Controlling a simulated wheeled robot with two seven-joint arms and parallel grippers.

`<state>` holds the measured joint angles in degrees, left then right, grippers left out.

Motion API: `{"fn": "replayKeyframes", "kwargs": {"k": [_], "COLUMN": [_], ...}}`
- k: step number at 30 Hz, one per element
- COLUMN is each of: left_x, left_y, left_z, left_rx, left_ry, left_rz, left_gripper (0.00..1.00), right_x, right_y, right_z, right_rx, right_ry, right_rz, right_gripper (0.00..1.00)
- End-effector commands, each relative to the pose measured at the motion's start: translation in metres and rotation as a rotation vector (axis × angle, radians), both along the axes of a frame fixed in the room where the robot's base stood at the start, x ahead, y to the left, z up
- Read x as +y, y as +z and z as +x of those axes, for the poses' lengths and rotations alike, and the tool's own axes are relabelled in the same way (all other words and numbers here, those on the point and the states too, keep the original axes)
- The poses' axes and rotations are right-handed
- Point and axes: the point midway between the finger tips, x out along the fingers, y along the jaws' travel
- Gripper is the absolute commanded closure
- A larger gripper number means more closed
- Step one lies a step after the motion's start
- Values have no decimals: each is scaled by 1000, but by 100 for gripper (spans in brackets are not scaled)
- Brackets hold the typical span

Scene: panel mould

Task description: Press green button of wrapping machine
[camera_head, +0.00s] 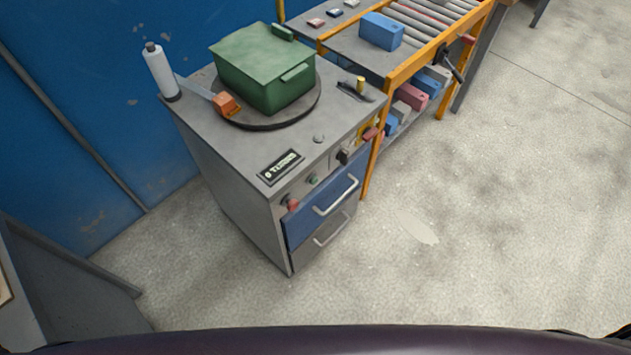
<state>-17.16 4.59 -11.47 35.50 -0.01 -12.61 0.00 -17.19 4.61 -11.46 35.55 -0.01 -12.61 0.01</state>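The wrapping machine (212,155) is a grey cabinet with a dark round turntable on top. A green lidded box (262,70) sits on the turntable. On the upper front edge of the cabinet is a small green button (312,181). A red button (292,204) is to its left and a black knob (343,156) to its right. A label plate (281,167) lies on the top near the buttons. Neither of my grippers is in view.
A white roll (158,70) stands at the machine's back left corner. Blue and grey drawers with handles (337,197) are below the buttons. An orange-framed roller conveyor (405,70) with a blue box (381,31) adjoins at right. The floor (480,230) in front is clear.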

Motion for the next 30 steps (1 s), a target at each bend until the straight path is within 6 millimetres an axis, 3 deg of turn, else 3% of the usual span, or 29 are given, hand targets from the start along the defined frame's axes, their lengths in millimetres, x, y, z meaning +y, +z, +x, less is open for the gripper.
{"fn": "replayKeyframes", "kwargs": {"k": [26,30], "left_x": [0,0], "left_y": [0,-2], "left_z": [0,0], "left_rx": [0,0], "left_ry": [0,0], "left_rz": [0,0], "left_gripper": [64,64], "right_x": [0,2], "right_y": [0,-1], "right_z": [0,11], "right_rx": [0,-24], "right_ry": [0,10], "right_rz": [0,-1], "right_gripper": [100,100]}}
